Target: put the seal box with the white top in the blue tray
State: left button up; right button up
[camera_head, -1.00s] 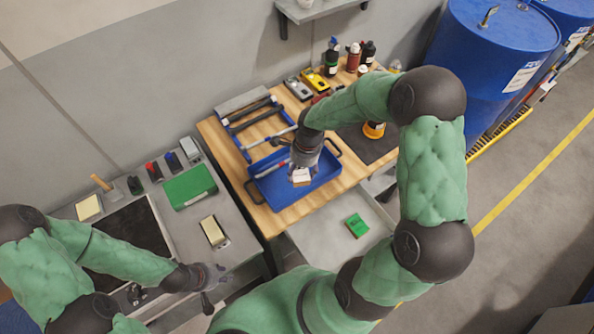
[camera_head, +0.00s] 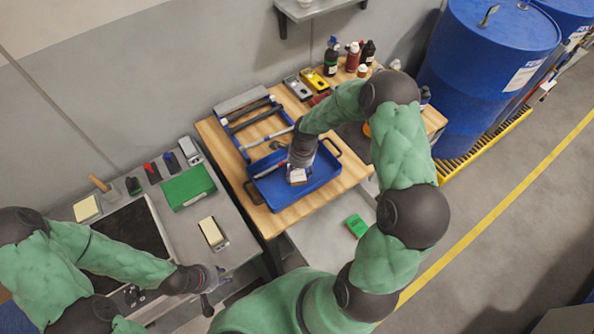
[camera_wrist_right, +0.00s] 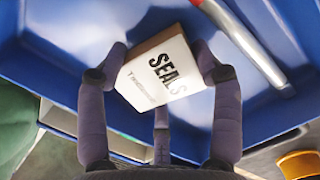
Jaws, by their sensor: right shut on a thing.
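The seal box (camera_wrist_right: 160,75) has a white top marked "SEALS" and a brown side. In the right wrist view it sits between the fingers of my right gripper (camera_wrist_right: 160,82), which is shut on it. In the head view the box (camera_head: 298,176) is over the front part of the blue tray (camera_head: 322,181). Whether it touches the tray floor I cannot tell. The tray also fills the back of the wrist view (camera_wrist_right: 50,65). My left gripper (camera_head: 213,279) is at the lower left, away from the tray; its fingers are too small to read.
A tool with a red and silver handle (camera_wrist_right: 235,35) lies in the tray. Bottles (camera_head: 353,57) stand at the back of the wooden table (camera_head: 290,219). A green box (camera_head: 356,225) lies on the lower grey surface. A green case (camera_head: 188,187) is on the left bench.

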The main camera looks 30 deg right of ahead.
jog(key=shift+f, duration=0.1)
jog(key=o, duration=1.2)
jog(key=shift+c, duration=0.2)
jog(key=shift+r, duration=0.25)
notch_tip(320, 180, up, 12)
jog(key=d+p, duration=0.1)
jog(key=shift+s+d, duration=0.3)
jog(key=shift+f, duration=0.15)
